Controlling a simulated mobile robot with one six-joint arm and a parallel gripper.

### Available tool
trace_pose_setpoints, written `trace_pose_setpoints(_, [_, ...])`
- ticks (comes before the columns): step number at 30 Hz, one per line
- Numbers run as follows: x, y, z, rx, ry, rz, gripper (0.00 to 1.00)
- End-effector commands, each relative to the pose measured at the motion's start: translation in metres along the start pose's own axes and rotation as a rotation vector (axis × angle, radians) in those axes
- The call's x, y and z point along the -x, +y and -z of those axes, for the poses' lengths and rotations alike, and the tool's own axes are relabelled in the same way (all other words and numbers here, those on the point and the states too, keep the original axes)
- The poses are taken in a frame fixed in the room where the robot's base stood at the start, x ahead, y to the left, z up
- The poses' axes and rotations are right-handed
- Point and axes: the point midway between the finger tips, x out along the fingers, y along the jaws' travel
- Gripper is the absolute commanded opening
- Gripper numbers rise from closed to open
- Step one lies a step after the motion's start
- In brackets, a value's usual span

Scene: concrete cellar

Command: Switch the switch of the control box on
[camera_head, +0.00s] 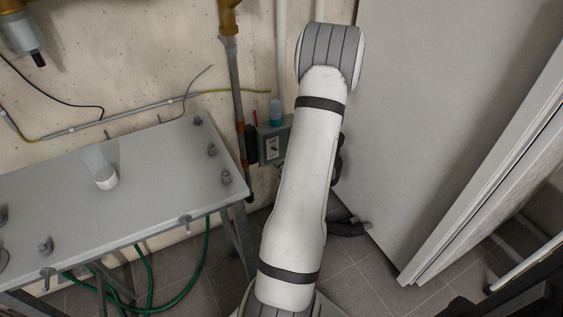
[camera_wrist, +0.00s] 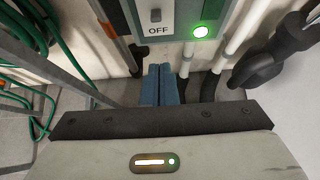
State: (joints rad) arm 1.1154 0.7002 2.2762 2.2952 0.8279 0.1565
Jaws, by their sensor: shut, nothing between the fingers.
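The control box (camera_head: 274,147) is a grey-green box on the wall left of my arm in the head view, partly covered by the arm. In the wrist view the lower part of the control box (camera_wrist: 178,45) shows at the top. Its small grey switch (camera_wrist: 155,15) sits on a white plate just above the word OFF. A round green lamp (camera_wrist: 200,31) glows to the right. My gripper (camera_wrist: 159,72) has its blue fingers together, empty, with the tips just below the box's lower edge in the picture. I cannot tell whether they touch it. The head view hides the gripper.
A grey metal table (camera_head: 150,165) with a white-based clear cup (camera_head: 104,178) stands at left. A green hose (camera_head: 190,285) hangs under it. A vertical pipe (camera_head: 236,90) runs beside the box. A large light panel (camera_head: 430,110) stands at right. A black pipe (camera_wrist: 270,55) is right of the gripper.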

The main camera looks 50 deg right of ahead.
Motion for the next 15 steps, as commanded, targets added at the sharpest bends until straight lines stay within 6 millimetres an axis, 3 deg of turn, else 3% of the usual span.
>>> trace_pose_setpoints(6, [0.033, 0.000, -0.004, -0.001, 0.001, 0.001, 0.00])
trace_pose_setpoints(15, [0.041, 0.001, -0.003, -0.001, 0.003, -0.002, 0.00])
